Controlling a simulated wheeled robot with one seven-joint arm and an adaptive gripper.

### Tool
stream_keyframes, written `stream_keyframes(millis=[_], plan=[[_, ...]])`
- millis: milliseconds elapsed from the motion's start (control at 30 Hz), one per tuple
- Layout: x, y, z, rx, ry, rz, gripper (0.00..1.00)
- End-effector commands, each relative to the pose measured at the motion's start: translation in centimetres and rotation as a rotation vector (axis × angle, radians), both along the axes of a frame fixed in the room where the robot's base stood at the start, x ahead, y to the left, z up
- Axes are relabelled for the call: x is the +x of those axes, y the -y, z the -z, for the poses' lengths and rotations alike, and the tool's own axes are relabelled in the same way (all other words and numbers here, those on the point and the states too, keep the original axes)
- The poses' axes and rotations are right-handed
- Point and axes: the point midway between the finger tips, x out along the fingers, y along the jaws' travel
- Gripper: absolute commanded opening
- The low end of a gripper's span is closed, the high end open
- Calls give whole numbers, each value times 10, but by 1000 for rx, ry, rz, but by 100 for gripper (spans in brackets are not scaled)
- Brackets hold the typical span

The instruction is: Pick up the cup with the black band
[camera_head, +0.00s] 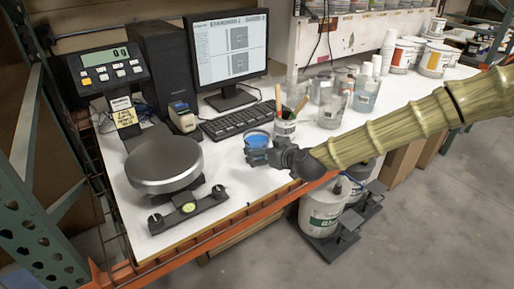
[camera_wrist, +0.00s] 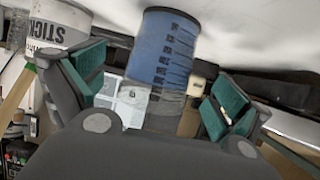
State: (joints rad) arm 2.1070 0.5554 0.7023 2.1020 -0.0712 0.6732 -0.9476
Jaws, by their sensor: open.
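A clear cup with blue contents and dark printed scale marks (camera_wrist: 163,50) stands between the fingers of my gripper (camera_wrist: 155,92) in the wrist view. The fingers are apart, with a green pad on each side and visible gaps to the cup. In the head view the same blue cup (camera_head: 257,138) is on the white table at the tip of my gripper (camera_head: 262,156), which hides its lower part. I cannot make out a black band on it. Several other clear cups and jars (camera_head: 332,108) stand farther back to the right.
A white stick container (camera_head: 284,130) with sticks stands close to the cup; it also shows in the wrist view (camera_wrist: 62,22). A keyboard (camera_head: 237,121), monitor (camera_head: 229,45) and round scale (camera_head: 164,162) lie left. The orange table edge (camera_head: 230,228) is in front.

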Motion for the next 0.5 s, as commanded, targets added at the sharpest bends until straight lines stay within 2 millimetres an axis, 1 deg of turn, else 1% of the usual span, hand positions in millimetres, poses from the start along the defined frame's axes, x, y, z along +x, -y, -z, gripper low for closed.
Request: stream_keyframes(millis=[167, 500], plan=[[4, -3, 3, 1, -2, -1, 100], [22, -12, 19, 1, -3, 0, 100]])
